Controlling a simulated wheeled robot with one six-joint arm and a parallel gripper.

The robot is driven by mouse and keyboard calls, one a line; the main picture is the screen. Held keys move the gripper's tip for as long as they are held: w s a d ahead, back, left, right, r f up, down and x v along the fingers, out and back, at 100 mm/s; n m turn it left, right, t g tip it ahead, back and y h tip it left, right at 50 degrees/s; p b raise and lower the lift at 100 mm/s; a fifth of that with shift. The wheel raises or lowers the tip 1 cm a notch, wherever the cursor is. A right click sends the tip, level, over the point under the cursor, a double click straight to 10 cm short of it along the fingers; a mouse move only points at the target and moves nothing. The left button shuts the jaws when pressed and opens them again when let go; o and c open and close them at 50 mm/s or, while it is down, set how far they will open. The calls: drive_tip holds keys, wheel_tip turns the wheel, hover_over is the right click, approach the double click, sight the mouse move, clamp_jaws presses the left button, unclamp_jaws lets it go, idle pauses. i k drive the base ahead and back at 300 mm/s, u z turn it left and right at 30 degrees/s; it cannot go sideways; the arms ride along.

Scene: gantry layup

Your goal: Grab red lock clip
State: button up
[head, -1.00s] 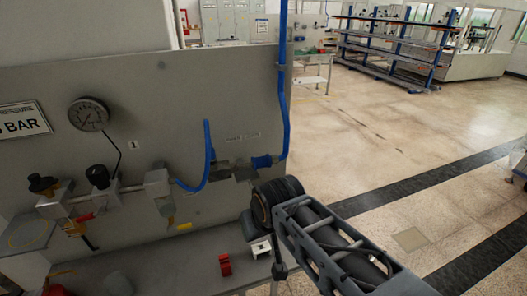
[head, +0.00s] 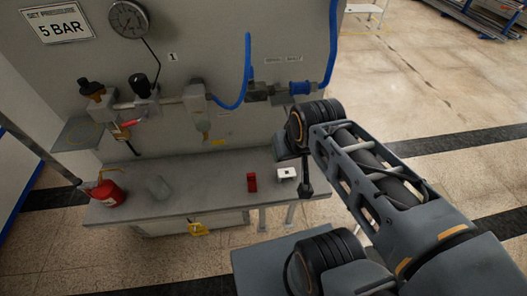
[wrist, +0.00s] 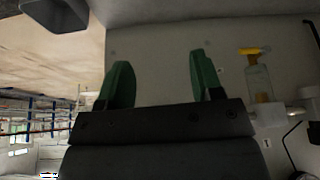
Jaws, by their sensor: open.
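The red lock clip (head: 252,182) stands on the grey bench shelf in the head view, just left of a small white block. I do not see it in the wrist view. My gripper (wrist: 160,75) shows in the wrist view with its two green fingers spread apart and nothing between them. In the head view my arm reaches in from the right, and its end is above and to the right of the red clip. The fingers are not clear in the head view.
Open floor lies right.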

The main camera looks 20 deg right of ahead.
sight(251, 177)
drive_tip(key=z, duration=2.95)
drive_tip(key=k, duration=1.5)
drive_tip(key=u, duration=2.4)
